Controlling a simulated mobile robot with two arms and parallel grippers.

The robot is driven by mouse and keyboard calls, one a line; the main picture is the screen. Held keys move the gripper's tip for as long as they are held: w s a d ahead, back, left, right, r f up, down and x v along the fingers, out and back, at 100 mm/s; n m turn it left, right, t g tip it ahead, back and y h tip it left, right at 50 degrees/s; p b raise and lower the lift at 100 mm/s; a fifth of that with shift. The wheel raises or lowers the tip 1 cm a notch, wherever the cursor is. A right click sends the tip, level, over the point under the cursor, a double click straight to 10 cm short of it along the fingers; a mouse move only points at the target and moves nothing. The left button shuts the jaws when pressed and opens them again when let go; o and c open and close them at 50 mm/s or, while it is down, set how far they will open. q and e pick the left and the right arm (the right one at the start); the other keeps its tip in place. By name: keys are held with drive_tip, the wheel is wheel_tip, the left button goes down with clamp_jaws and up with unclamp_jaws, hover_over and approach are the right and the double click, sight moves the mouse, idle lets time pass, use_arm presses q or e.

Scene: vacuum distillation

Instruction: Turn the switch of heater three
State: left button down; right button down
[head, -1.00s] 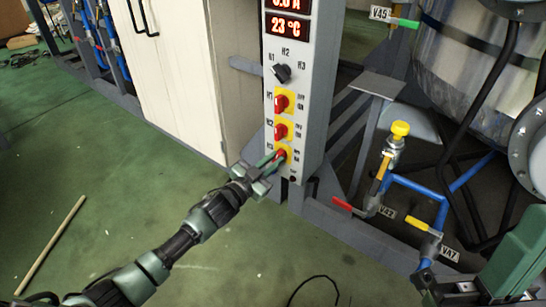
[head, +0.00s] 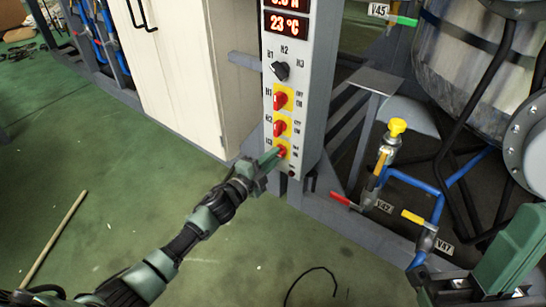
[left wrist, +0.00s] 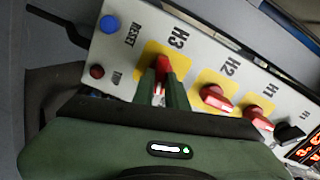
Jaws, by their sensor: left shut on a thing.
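The heater three switch is the lowest red knob on a yellow plate, under the H3 label, on the grey control panel (head: 314,110). In the left wrist view the red H3 knob (left wrist: 163,66) sits between the fingertips of my left gripper (left wrist: 164,84). In the head view my left gripper (head: 274,157) reaches the panel from the lower left and partly covers this knob (head: 282,151). The left gripper is shut on the knob. The red H2 knob (head: 280,128) and H1 knob (head: 281,100) are above it. My right gripper (head: 480,290) shows partly at the lower right; its fingertips are unclear.
A black selector (head: 280,70) and a 23 °C display (head: 287,24) are higher on the panel. A white cabinet (head: 185,80) stands to the left. Blue pipes with a red-handled valve (head: 341,199) and a yellow knob (head: 397,126) are to the right. Green floor is open at left.

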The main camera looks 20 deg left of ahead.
use_arm(q)
drive_tip(key=shift+f+m, duration=0.1)
drive_tip(key=shift+m, duration=1.4)
drive_tip(key=c, duration=1.4)
unclamp_jaws()
drive_tip(key=shift+c, duration=0.2)
drive_tip(key=shift+s, duration=0.1)
drive_tip(key=p+v, duration=0.1)
drive_tip(key=v, duration=0.6)
drive_tip(key=shift+s+p, duration=0.3)
drive_tip(key=shift+p, duration=0.1)
drive_tip(key=shift+a, duration=0.1)
